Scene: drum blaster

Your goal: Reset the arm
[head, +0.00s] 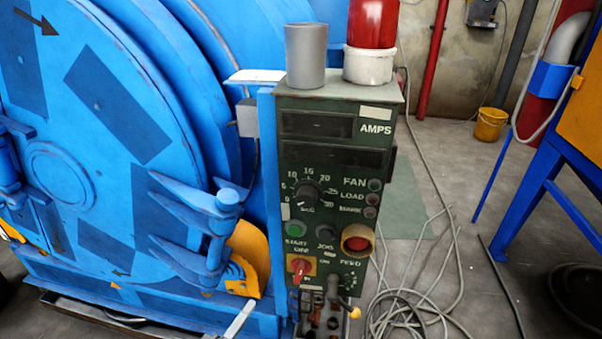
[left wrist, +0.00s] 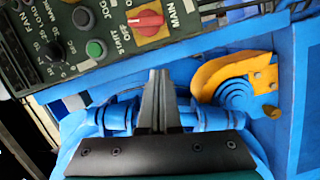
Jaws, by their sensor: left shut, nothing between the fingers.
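In the left wrist view the fingers (left wrist: 158,75) are together and hold nothing. The panel face (left wrist: 70,50), with the red main switch (left wrist: 145,22), a green button (left wrist: 95,48) and a dark knob (left wrist: 83,17), lies beyond the fingertips. Whether the fingers touch the panel cannot be told. My right gripper does not show in either view.
The big blue drum machine (head: 110,110) fills the left, with a blue hinge (head: 215,235) and yellow guard (head: 247,257) beside the panel. A grey cup (head: 306,57) and red beacon (head: 372,25) stand on top. Loose cables (head: 425,310) lie on the floor. A yellow bucket (head: 490,124) stands behind.

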